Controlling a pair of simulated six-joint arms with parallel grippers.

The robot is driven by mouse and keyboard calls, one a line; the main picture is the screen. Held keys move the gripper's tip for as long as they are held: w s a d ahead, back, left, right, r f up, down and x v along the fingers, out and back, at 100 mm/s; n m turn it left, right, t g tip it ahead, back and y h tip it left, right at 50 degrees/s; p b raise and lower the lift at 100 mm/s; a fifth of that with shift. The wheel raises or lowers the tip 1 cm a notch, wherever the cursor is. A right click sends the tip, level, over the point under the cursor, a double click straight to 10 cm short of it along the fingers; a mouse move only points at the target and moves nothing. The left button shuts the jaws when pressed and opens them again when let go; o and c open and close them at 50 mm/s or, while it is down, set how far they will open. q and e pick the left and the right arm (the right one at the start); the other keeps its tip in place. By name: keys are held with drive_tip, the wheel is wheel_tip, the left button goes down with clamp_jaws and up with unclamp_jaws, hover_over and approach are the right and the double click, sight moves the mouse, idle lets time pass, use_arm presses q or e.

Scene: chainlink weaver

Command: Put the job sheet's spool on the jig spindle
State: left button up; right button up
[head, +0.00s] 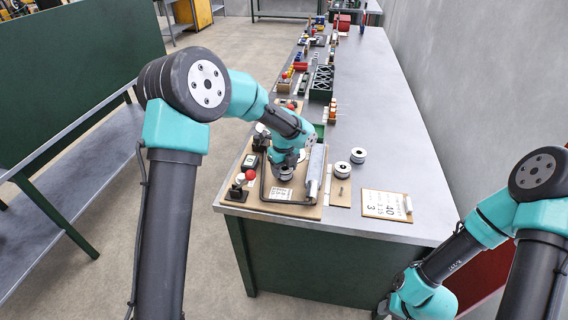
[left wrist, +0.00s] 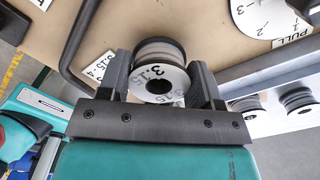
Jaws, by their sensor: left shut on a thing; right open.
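My left gripper (head: 285,174) is low over the brown jig board (head: 233,196). In the left wrist view the left gripper (left wrist: 165,88) is shut on a spool (left wrist: 158,72) with a white face marked 3.15 and a grey winding. I cannot make out the jig spindle; the spool and gripper may hide it. The job sheet (head: 387,205) lies on the bench at right, with a large 40 and 3; its other print is unclear. My right gripper (head: 382,309) is at the bottom edge, away from the bench, open and only partly in view.
A red-knobbed lever (head: 250,174), a black bent rod (head: 264,187) and a long grey bar (head: 315,170) are on the board.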

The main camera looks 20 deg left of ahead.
use_arm(q)
drive_tip(key=shift+f, duration=0.65)
drive_tip(key=o, duration=1.2)
wheel_tip(320, 180, up, 17)
drive_tip(key=shift+r, duration=0.2)
idle(0.3)
